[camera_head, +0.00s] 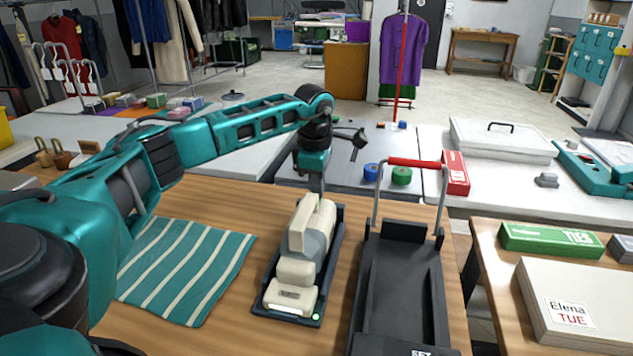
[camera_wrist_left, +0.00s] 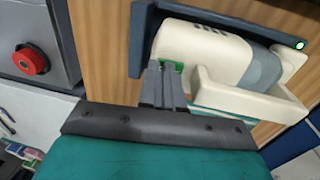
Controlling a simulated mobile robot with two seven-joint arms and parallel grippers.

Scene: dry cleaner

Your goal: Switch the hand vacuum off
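The hand vacuum (camera_head: 312,232), cream with a grey middle band, lies in a dark dock tray (camera_head: 262,300) on the wooden table. A small green light (camera_head: 316,316) glows at the tray's near corner. It also shows in the left wrist view (camera_wrist_left: 299,45). My left gripper (camera_head: 319,188) points down at the far end of the vacuum. In the left wrist view its fingers (camera_wrist_left: 164,84) are together, with their tips at a small green switch (camera_wrist_left: 173,65) on the cream body. I cannot tell whether they touch it. My right gripper is not in view.
A striped teal cloth (camera_head: 185,270) lies left of the tray. A black stand with a red-topped handle (camera_head: 415,162) stands close on the right. A white box (camera_head: 565,310) and a green box (camera_head: 550,239) lie on the right table.

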